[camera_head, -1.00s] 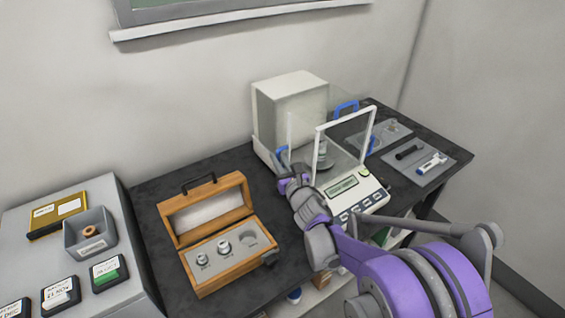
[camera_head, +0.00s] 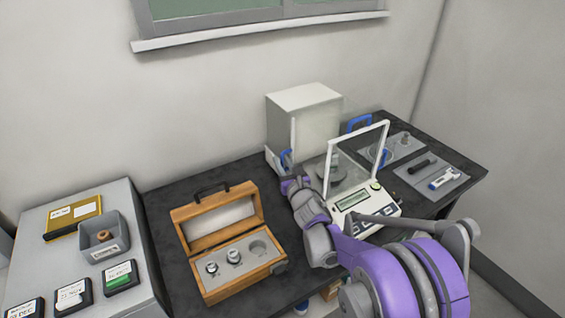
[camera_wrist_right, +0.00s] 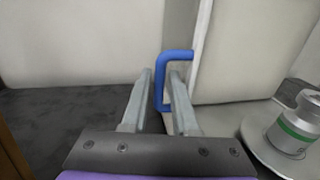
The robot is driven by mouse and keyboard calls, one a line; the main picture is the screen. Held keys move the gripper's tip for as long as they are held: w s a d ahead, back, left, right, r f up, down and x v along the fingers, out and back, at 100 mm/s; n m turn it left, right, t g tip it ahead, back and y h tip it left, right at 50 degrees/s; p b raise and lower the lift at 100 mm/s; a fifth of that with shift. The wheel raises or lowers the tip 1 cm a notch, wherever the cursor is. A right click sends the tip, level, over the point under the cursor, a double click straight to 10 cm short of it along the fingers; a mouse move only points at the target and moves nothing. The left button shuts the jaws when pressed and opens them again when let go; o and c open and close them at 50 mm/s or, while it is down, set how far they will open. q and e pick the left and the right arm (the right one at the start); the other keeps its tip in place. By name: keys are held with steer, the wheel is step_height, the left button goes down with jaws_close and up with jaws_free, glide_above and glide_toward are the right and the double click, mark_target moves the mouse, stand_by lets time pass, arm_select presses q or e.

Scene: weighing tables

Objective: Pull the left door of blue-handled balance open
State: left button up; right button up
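The blue-handled balance (camera_head: 350,201) stands on the dark table, with a clear draft shield in a white frame. Its left door's blue handle (camera_head: 286,158) is beside my right gripper (camera_head: 289,170) in the head view. In the right wrist view my right gripper (camera_wrist_right: 160,90) has its two fingers on either side of the handle's upright bar (camera_wrist_right: 159,85), one finger inside the loop. Narrow gaps show between fingers and bar. The door's white edge (camera_wrist_right: 201,45) is just right of the handle. A metal cylinder with a green band (camera_wrist_right: 296,125) stands on the pan. My left gripper is not in view.
A wooden weight box (camera_head: 240,280) with its lid up stands left of the balance. Grey mats (camera_head: 409,178) with small tools lie to the right. A grey cabinet (camera_head: 140,225) with a small bin is at the left. The wall is close behind.

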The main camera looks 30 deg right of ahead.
steer(key=s+a, duration=0.1)
steer(key=s, duration=0.9)
steer(key=shift+s+b, duration=0.4)
steer(key=shift+a, duration=0.1)
steer(key=s+a+f+m+g+p, duration=0.1)
steer(key=s+a+m+g, duration=0.1)
steer(key=s+m, duration=0.3)
steer(key=s+a+f+m+g+p, duration=0.1)
steer(key=s+m, duration=0.5)
steer(key=m, duration=0.7)
steer(key=s+a+f+m+g+p, duration=0.1)
steer(key=s+a+m+g, duration=0.3)
steer(key=m, duration=0.5)
steer(key=shift+s+a+f+g, duration=0.25)
steer(key=shift+s+f+g, duration=0.5)
steer(key=shift+g, duration=0.25)
steer(key=s+a+f+m+g+y+p, duration=0.1)
steer(key=s+a+f+m+g+y, duration=0.1)
steer(key=s+a+m, duration=0.3)
steer(key=s+f+m+g, duration=0.1)
steer(key=s+m, duration=0.1)
steer(key=s, duration=0.2)
steer(key=shift+a, duration=0.4)
